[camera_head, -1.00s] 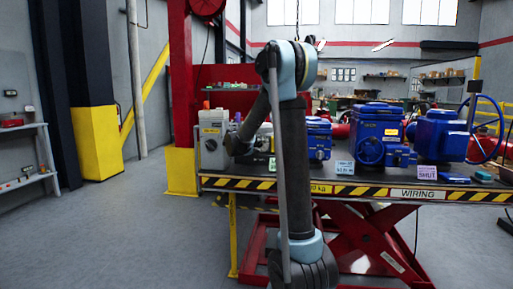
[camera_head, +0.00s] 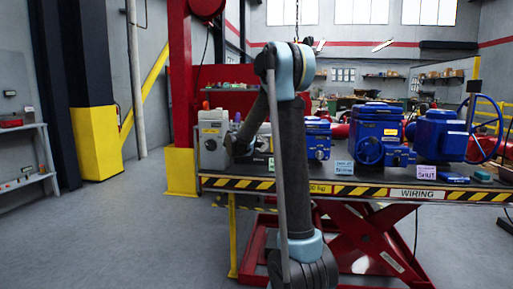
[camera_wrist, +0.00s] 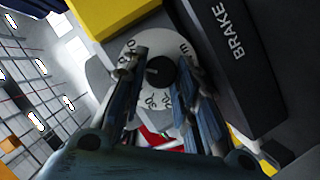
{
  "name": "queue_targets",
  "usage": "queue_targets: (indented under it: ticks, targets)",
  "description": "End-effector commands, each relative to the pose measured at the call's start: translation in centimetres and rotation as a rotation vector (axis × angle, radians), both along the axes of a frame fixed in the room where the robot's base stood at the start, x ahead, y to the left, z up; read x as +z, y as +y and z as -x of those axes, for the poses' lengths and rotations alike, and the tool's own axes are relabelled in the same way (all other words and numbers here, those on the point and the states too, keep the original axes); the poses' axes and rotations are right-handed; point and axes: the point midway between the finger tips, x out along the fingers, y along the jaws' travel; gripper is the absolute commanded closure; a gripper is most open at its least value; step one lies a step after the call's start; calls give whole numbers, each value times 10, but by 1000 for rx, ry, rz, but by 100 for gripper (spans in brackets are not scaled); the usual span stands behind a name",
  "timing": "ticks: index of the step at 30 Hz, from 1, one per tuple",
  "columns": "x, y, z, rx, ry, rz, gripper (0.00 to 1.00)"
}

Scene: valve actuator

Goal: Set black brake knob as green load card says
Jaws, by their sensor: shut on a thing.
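The black brake knob (camera_wrist: 162,72) shows in the wrist view, at the middle of a round white dial (camera_wrist: 158,103) with dark marks around its edge. A small light mark shows on the knob's left side. The dark housing beside it carries the word BRAKE (camera_wrist: 229,32). My gripper (camera_wrist: 160,66) has one finger on each side of the knob and is shut on it. The fingers cover parts of the dial. A small green card (camera_head: 271,164) stands on the bench just left of my arm in the head view; its writing is too small to read.
The bench edge (camera_head: 375,190) has yellow and black stripes. A grey box (camera_head: 213,138) stands at its left end. Blue valve actuators (camera_head: 376,133) stand to the right, with a pale blue card (camera_head: 343,168) and a pink card (camera_head: 427,172) before them. Floor at left is clear.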

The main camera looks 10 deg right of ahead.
Motion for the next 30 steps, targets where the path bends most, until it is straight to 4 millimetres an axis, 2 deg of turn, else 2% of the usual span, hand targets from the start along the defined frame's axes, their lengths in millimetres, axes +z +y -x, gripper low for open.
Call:
queue_targets:
  ticks: [8,30]
  targets:
    - [-3,4,0,5,46,139,96]
    - [-12,4,0,5,259,796,96]
